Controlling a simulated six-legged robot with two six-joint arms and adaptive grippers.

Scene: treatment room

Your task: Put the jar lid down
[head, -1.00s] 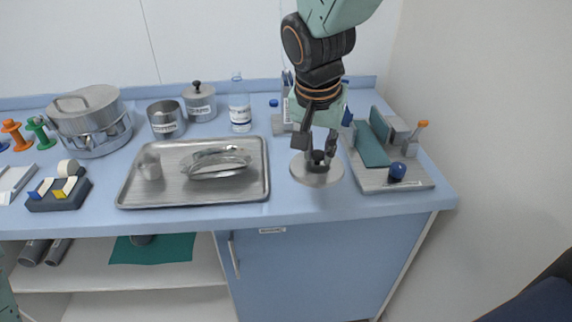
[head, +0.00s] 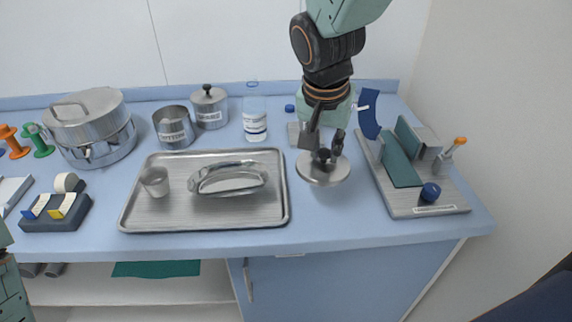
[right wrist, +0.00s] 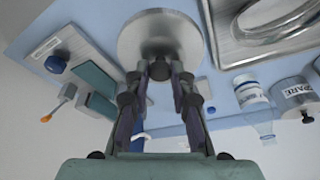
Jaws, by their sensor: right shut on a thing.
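The jar lid (head: 318,174) is a round, flat steel disc with a dark knob. My right gripper (head: 326,157) is shut on the knob from above, the disc lying flat below the fingers. The lid is over the bare counter between the steel tray and the grey board; whether it touches the counter I cannot tell. In the right wrist view the lid (right wrist: 135,38) shows beyond the fingertips (right wrist: 158,68). An open steel jar (head: 174,131) with a label stands behind the tray. My left gripper is not in view; only part of my left arm shows at the left edge.
The steel tray (head: 205,219) holds a small cup (head: 155,181) and a shiny metal dish (head: 230,179). The grey board (head: 405,207) carries green plates and a blue knob. A lidded jar (head: 209,110) and bottle (head: 255,119) stand behind. Bare counter (head: 325,212) lies in front of the lid.

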